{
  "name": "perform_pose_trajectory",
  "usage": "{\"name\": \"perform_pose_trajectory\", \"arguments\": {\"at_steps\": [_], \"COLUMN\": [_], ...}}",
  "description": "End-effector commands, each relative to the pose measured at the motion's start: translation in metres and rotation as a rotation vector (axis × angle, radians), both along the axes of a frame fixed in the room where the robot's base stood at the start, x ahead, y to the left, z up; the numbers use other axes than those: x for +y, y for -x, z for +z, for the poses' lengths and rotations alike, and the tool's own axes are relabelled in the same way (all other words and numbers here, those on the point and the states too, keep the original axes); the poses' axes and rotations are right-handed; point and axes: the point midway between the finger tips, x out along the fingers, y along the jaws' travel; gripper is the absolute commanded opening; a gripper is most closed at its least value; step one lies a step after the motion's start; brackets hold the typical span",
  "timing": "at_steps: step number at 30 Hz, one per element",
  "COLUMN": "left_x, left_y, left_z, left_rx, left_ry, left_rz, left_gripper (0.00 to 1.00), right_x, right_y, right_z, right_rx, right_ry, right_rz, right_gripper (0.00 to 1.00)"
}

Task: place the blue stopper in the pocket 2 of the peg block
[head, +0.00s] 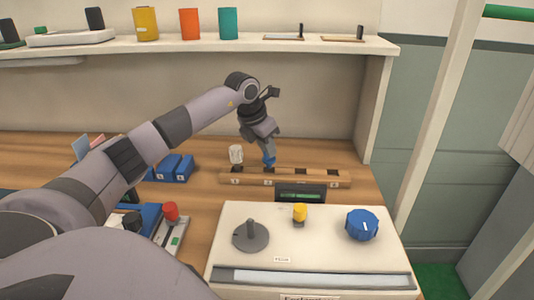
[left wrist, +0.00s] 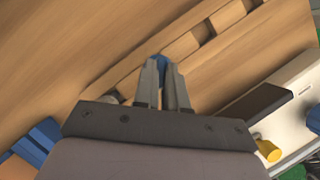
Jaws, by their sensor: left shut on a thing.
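My left gripper (head: 267,150) points down over the peg block (head: 225,178), a long wooden bar with dark square pockets and number labels. It is shut on the blue stopper (head: 269,160), whose lower end is at or just above the pocket labelled 2. I cannot tell whether the tip is inside the pocket. In the left wrist view the fingers (left wrist: 164,85) largely hide the stopper (left wrist: 161,59), with the block (left wrist: 182,47) beneath. My right gripper is not in view.
A panel (head: 310,245) with a blue dial (head: 362,224), yellow knob (head: 299,212) and grey lever (head: 250,235) stands in front of the block. A small dark display (head: 300,194) hides part of the block. Blue blocks (head: 174,168) lie left. A shelf (head: 200,45) runs above.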

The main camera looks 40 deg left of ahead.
Motion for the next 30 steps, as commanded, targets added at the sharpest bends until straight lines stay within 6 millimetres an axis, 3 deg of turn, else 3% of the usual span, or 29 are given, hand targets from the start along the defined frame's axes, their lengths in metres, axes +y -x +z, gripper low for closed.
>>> {"name": "perform_pose_trajectory", "arguments": {"at_steps": [5,16,18,19,30], "left_x": [0.000,0.000,0.000,0.000,0.000], "left_y": [0.001,0.001,0.001,0.001,0.001], "left_z": [-0.024,-0.030,-0.029,-0.029,-0.023], "left_rx": [0.004,0.001,0.001,0.001,-0.001], "left_ry": [0.001,0.000,0.000,0.000,0.000], "left_rz": [0.001,0.001,0.001,0.001,0.001], "left_gripper": [0.00,0.00,0.31,0.37,0.37], "right_x": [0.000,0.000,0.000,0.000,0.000], "right_y": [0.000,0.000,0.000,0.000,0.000], "right_z": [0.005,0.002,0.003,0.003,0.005], "right_rx": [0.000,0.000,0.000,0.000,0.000], "right_ry": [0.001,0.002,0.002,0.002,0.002], "right_rz": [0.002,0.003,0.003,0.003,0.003], "right_gripper": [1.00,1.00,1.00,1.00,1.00]}}
